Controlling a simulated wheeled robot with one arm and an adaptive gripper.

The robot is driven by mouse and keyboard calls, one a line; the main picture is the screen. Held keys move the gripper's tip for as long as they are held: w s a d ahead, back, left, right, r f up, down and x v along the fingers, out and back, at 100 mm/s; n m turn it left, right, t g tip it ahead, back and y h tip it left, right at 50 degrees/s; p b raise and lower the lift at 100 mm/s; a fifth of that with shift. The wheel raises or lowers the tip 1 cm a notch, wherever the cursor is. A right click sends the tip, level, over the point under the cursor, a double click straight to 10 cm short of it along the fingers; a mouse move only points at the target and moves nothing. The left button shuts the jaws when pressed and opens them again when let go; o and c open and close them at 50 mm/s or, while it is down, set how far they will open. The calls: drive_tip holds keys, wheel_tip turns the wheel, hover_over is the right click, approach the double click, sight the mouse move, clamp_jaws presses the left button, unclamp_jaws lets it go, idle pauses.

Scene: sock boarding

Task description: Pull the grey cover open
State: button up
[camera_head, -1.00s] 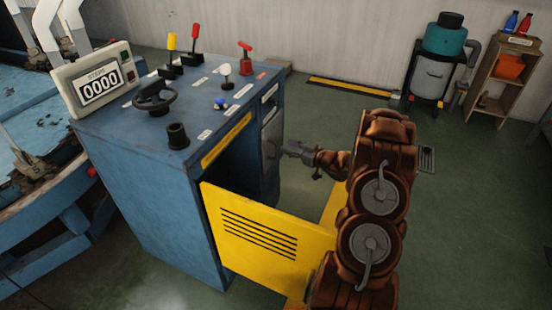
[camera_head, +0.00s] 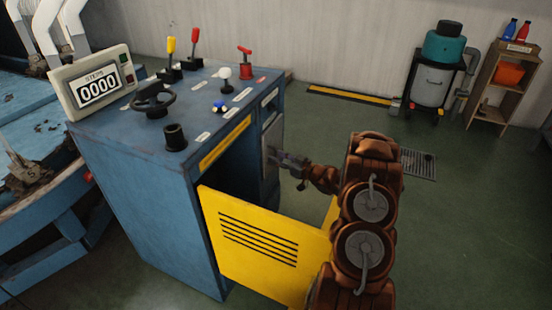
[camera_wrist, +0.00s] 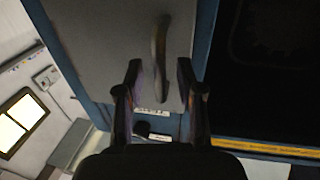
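The grey cover (camera_head: 272,138) is on the right part of the blue cabinet's front, below a small drawer-like panel. It looks closed, and my arm partly hides it. In the wrist view the cover (camera_wrist: 95,35) fills the upper left, with a dark upright bar handle (camera_wrist: 161,50) on it. My gripper (camera_head: 283,160) is right at the cover. In the wrist view its two fingers (camera_wrist: 158,80) are apart, one on each side of the handle's lower part. I see gaps beside the handle; contact is not clear.
A yellow slatted door (camera_head: 262,240) stands open from the blue cabinet (camera_head: 150,215), below and left of my arm. A dark opening lies behind it. Levers, a wheel and a counter (camera_head: 97,87) are on top. The green floor (camera_head: 470,220) at right is clear.

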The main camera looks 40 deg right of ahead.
drive_tip(key=shift+w+a, duration=0.15)
drive_tip(key=shift+w, duration=0.25)
clamp_jaws()
idle(0.5)
